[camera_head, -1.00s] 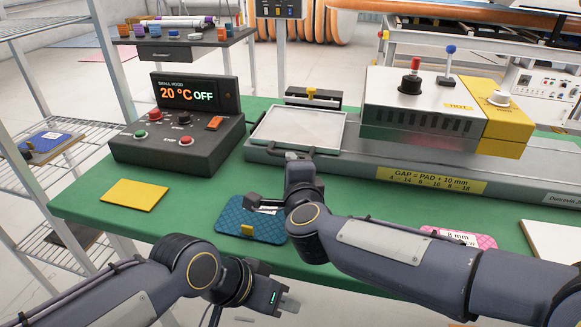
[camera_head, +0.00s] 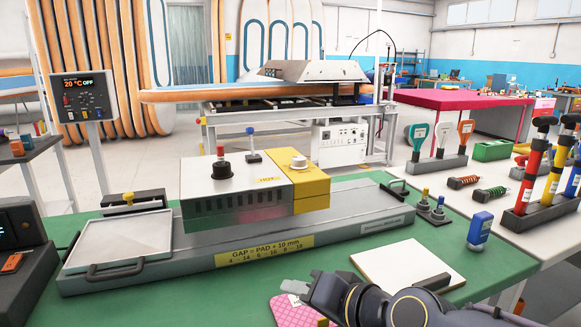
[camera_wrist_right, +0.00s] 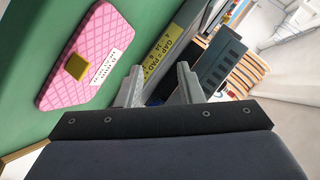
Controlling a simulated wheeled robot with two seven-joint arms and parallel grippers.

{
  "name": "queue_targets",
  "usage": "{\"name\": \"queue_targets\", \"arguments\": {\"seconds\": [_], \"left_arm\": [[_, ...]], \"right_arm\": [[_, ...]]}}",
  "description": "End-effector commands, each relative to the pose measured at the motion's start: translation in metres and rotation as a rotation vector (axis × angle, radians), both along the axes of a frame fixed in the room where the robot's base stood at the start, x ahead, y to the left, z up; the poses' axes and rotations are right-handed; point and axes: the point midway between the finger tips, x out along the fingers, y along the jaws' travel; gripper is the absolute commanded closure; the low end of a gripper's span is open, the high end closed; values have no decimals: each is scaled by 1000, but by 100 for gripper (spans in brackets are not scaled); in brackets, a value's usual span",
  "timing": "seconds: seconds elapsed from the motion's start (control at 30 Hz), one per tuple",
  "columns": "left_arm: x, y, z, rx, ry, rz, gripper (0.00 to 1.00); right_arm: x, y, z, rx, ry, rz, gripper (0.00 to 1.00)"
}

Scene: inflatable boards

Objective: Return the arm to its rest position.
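My right arm comes in from the lower right in the head view. Its gripper (camera_head: 303,287) is above the green table's front part, beside the pink quilted pad (camera_head: 292,312). In the right wrist view the two fingers of this gripper (camera_wrist_right: 158,84) stand apart with nothing between them. The pink pad (camera_wrist_right: 112,62), with a yellow tab and a white label, lies on the green surface to the left of the fingers and apart from them. My left arm and gripper are outside both current views.
The press bench (camera_head: 345,236) with its white and yellow head (camera_head: 235,188) stands behind the gripper. A white board (camera_head: 405,266) lies to its right. A blue-capped block (camera_head: 480,228) and a rack of coloured tools (camera_head: 545,205) stand farther right.

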Motion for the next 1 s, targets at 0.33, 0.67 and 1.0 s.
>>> {"name": "queue_targets", "arguments": {"seconds": [0.33,0.67,1.0], "left_arm": [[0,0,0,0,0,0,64],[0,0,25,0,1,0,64],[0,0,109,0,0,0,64]], "right_arm": [[-114,-147,-85,-353,157,-27,66],[-187,-186,-109,-479,302,-27,66],[-186,-186,-25,-477,299,-26,66]]}}
